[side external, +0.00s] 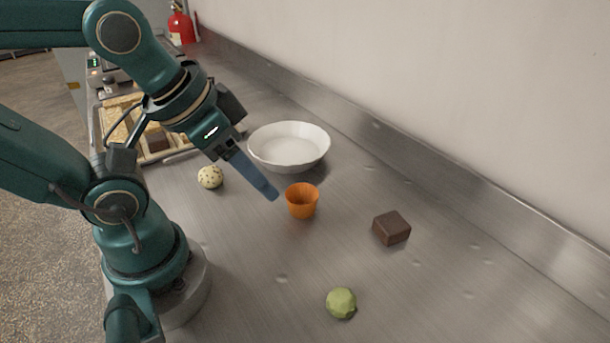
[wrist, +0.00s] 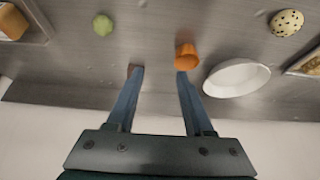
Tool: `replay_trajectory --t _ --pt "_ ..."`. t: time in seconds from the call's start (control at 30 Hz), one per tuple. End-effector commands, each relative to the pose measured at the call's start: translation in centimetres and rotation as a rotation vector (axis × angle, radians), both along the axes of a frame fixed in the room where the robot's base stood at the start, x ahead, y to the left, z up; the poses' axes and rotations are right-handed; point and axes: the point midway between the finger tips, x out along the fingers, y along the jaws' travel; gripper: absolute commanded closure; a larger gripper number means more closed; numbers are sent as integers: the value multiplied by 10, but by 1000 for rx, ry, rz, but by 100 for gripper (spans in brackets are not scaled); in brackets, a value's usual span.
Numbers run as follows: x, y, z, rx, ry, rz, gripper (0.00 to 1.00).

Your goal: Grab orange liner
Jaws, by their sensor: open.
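The orange liner (side external: 302,202) is a small ribbed cup standing upright on the steel counter, right of and just below my gripper's fingertips in the side view. My gripper (side external: 272,193) is open and empty, its blue fingers pointing down toward the liner, apart from it as far as I can tell. In the wrist view the liner (wrist: 187,55) appears close to the tip of the right finger, and my gripper (wrist: 160,72) shows a wide gap between its fingers. A dark brown block (wrist: 131,70) shows partly behind the left fingertip.
A white round dish (side external: 289,147) stands behind the liner. A speckled ball (side external: 210,177) lies to the left, a brown block (side external: 391,228) to the right, and a green ball (side external: 341,303) at the front. A tray (side external: 181,157) is at the back left. A wall runs along the counter.

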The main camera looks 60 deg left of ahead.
Motion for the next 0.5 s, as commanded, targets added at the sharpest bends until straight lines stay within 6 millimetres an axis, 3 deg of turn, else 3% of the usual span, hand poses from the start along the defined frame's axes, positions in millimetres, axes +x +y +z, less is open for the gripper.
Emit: replay_trajectory --t 0.03,0.1,0.37,0.5 --pt "0 0 0 0 0 0 27" --pt "0 0 0 0 0 0 0" --pt "0 0 1 0 -1 0 0" --pt "1 0 13 0 -5 0 0"
